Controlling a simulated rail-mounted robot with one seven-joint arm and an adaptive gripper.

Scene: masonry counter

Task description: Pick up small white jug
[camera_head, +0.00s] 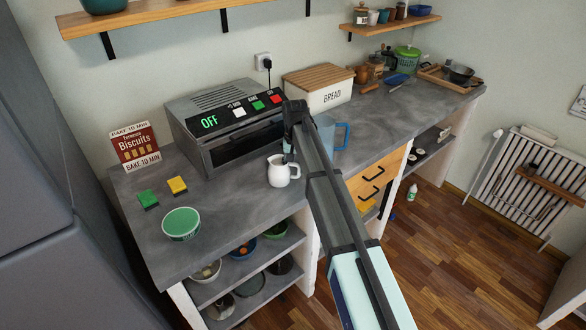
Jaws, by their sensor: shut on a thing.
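The small white jug (280,172) stands upright on the grey counter, in front of the toaster oven, with its handle towards the right. My arm reaches in from the lower right and bends down at its far end. My gripper (288,152) is at the jug's rim, shut on the jug. The fingertips are small and partly hidden behind my arm. Whether the jug's base is clear of the counter cannot be told.
A toaster oven (228,126) reading "OFF" stands close behind. A blue mug (342,135) is to the right, partly behind my arm, near a bread bin (322,92).

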